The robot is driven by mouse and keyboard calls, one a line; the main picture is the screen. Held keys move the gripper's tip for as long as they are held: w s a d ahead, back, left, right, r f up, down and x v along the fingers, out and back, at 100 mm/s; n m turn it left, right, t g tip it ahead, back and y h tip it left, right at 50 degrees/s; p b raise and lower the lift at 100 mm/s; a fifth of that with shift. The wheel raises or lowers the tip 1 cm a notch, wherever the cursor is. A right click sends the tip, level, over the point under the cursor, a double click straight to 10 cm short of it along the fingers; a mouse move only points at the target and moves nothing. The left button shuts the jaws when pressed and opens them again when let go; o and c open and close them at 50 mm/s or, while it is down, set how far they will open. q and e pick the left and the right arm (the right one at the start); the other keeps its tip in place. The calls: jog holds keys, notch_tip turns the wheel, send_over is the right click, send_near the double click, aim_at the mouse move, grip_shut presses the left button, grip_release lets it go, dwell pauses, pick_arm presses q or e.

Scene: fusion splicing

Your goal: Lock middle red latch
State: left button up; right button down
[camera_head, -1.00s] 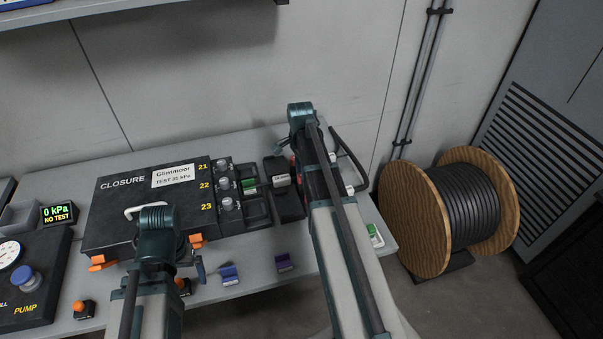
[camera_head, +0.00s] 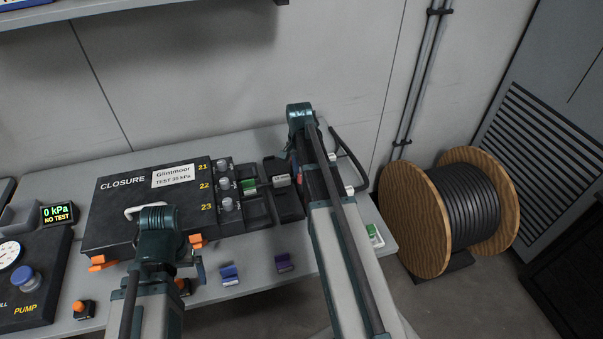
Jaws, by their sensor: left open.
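The black closure (camera_head: 125,198) lies on the table, with orange latches at its front edge: a left one (camera_head: 98,262) and a right one (camera_head: 197,240). Both look orange rather than red. The stretch between them, where a middle latch could be, is hidden behind my left arm. My left gripper (camera_head: 195,270) is open, close in front of the closure's right front corner, and mostly covered by its own arm. I cannot tell whether it touches anything. My right arm reaches over the table's right part; its gripper is hidden behind the arm.
The pump unit (camera_head: 35,290) with a 0 kPa display (camera_head: 58,214) stands at the left. A black tray (camera_head: 256,208) sits right of the closure. A blue holder (camera_head: 229,274) and a purple holder (camera_head: 284,262) lie in front. A cable reel (camera_head: 450,210) stands beyond the table's right edge.

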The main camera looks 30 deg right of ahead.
jog(key=n, duration=0.6)
jog(key=shift+n, duration=0.3)
jog(key=n, duration=1)
jog(key=shift+n+t, duration=0.3)
jog(key=shift+n, duration=0.1)
jog(key=n, duration=0.5)
jog(key=shift+n, duration=0.3)
jog(key=c, duration=0.5)
grip_release()
jog(key=shift+c, duration=0.2)
jog(key=shift+r, duration=0.1)
